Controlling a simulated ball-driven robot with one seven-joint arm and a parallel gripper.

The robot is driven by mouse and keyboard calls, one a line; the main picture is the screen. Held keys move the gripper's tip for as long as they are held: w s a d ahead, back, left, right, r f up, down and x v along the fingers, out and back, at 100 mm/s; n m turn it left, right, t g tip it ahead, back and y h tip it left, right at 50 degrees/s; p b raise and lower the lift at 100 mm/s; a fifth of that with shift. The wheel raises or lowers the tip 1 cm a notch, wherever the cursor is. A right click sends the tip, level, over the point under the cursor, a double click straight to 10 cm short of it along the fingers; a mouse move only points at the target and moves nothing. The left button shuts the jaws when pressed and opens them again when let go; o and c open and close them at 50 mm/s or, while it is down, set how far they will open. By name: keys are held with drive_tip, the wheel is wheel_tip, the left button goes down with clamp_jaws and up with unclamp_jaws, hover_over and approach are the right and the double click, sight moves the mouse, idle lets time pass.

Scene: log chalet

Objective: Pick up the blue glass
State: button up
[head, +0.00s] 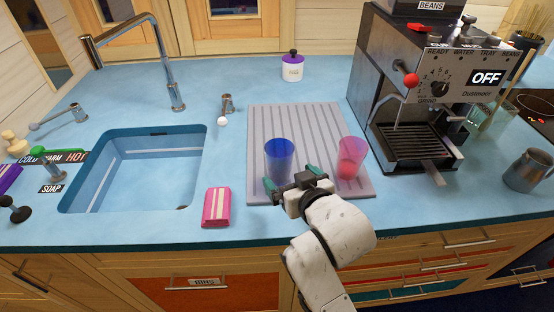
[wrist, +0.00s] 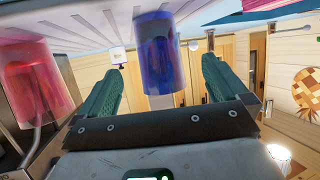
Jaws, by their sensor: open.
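The blue glass (head: 279,158) stands upright on the grey ribbed drainboard (head: 308,122), near its front left. My gripper (head: 291,177) is open at the front of the drainboard, low and close to the glass. Its green fingers overlap the lower part of the glass in the head view. In the wrist view, the blue glass (wrist: 158,48) shows between the two spread fingers of my gripper (wrist: 161,66), with a gap on each side. I cannot tell how far the fingertips reach along it.
A pink glass (head: 351,157) stands just right of my gripper; it also shows in the wrist view (wrist: 32,85). A pink packet (head: 216,207) lies left, by the sink (head: 135,172). A coffee machine (head: 420,90) stands at the right. A white pot (head: 292,68) stands behind.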

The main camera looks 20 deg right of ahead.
drive_tip(key=x, duration=0.8)
drive_tip(key=shift+w+d+p, duration=0.15)
drive_tip(key=shift+p, duration=0.25)
drive_tip(key=c, duration=1.2)
drive_tip(key=shift+r, duration=0.1)
